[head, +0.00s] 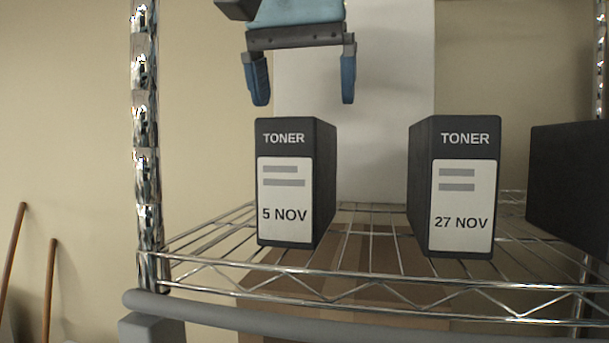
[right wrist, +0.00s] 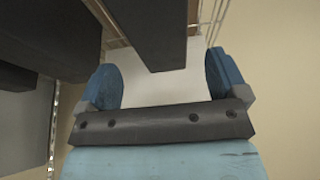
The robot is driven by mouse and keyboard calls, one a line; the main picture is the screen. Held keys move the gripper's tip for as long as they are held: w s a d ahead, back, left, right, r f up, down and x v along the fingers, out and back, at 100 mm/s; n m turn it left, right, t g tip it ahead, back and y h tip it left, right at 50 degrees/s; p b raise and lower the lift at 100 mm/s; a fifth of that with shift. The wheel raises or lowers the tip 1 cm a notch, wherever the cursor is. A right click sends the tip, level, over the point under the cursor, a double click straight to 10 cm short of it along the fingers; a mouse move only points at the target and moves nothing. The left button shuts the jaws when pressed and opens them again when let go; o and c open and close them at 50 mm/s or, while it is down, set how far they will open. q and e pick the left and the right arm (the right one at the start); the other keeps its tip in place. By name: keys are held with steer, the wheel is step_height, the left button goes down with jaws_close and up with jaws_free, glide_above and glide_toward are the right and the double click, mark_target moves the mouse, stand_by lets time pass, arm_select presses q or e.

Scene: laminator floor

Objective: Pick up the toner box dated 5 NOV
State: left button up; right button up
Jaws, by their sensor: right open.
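The toner box dated 5 NOV (head: 285,185) is a dark upright box with a white label, standing on the wire shelf left of centre in the head view. My right gripper (head: 304,98) is open and empty, pointing down just above this box, with its blue fingers apart. In the right wrist view, a dark box (right wrist: 150,30) shows beyond the open fingers (right wrist: 163,82); its label is not visible there. A similar toner box dated 27 NOV (head: 462,190) stands to the right, with a gap between the two. My left gripper is not in view.
The wire shelf (head: 370,283) has a chrome post (head: 147,150) close on the left. Another dark box (head: 570,185) stands at the right edge. A white panel (head: 385,100) is behind the boxes. A grey bar (head: 300,325) runs below the shelf front. Wooden poles (head: 50,290) lean at far left.

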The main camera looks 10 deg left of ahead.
steer(key=shift+f, duration=0.45)
steer(key=x, duration=0.3)
steer(key=shift+s+f, duration=0.25)
steer(key=shift+w+f, duration=0.3)
steer(key=shift+f, duration=0.05)
steer(key=shift+s+a, duration=0.1)
steer(key=shift+s, duration=0.1)
steer(key=shift+f, duration=0.2)
steer(key=c, duration=1.7)
steer(key=shift+o, duration=0.2)
steer(key=shift+r, duration=0.2)
